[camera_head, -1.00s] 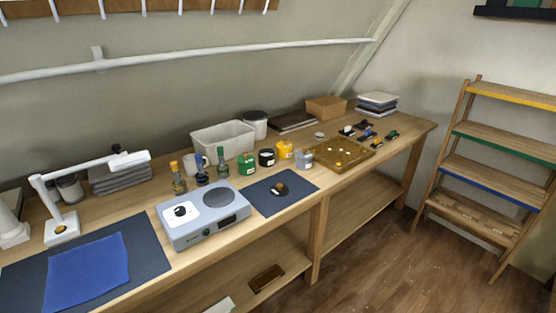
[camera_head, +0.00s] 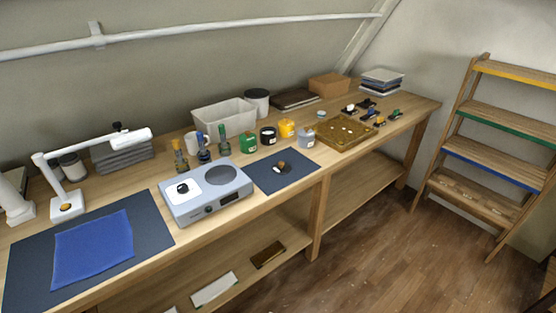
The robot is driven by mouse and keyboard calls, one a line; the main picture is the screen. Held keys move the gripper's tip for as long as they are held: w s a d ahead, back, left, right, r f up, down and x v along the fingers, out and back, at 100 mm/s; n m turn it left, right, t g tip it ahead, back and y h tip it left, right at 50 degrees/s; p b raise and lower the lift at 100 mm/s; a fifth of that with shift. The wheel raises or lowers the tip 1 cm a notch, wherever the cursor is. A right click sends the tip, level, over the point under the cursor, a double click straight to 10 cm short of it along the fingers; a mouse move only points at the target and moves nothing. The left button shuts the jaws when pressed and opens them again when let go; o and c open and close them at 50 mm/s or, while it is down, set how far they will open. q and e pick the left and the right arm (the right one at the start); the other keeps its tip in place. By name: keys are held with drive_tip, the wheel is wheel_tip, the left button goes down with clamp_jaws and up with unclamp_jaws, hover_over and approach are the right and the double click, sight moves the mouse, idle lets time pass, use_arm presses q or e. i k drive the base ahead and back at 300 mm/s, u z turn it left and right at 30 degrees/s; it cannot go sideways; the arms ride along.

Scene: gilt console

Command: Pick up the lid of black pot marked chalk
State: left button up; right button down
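A black pot (camera_head: 268,136) with a pale label stands on the wooden bench (camera_head: 350,161), in a row of small pots. A green pot (camera_head: 248,143) is on its left and a yellow pot (camera_head: 287,128) on its right. A grey pot (camera_head: 306,137) stands a little further right. The writing on the labels is too small to read. The black pot's top looks dark, and I cannot make out its lid clearly. Neither of my grippers is in view.
A grey-blue two-plate device (camera_head: 206,193) and a dark mat (camera_head: 281,170) with small items lie in front of the pots. Bottles (camera_head: 202,150) stand left, a white bin (camera_head: 225,118) behind, a brass tray (camera_head: 344,133) right. A shelf ladder (camera_head: 490,140) stands at the right wall.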

sight(280, 168)
drive_tip(key=z, duration=1.65)
drive_tip(key=i, duration=0.6)
drive_tip(key=u, duration=2.9)
